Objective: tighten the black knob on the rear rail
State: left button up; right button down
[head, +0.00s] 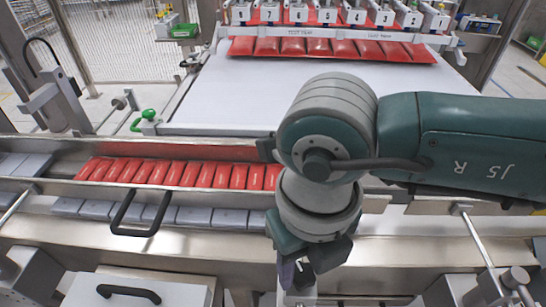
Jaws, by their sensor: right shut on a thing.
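My right arm comes in from the right and bends down in the middle of the head view. Its gripper (298,272) points down at the near steel edge, low in the middle. It is shut on a small dark piece, which I take for the black knob (306,268); the fingers hide most of it. A pale grey fitting (300,293) shows just below the fingertips. The arm hides much of the rail behind it. My left gripper is out of view.
Red packs (180,172) lie in a row in the steel trough, with grey packs (160,213) in front. A black handle (141,213) stands left of the gripper. A white belt (240,95) lies behind, below suction heads holding red packs. A green-handled clamp (146,118) is at its left corner.

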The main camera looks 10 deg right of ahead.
aim_at(302, 273)
jog(key=m, duration=0.5)
jog(key=shift+r+p, duration=0.1)
jog(key=shift+p, duration=0.3)
jog(key=shift+m, duration=0.3)
jog(key=shift+c, duration=2)
grip_release()
notch_tip(302, 273, up, 10)
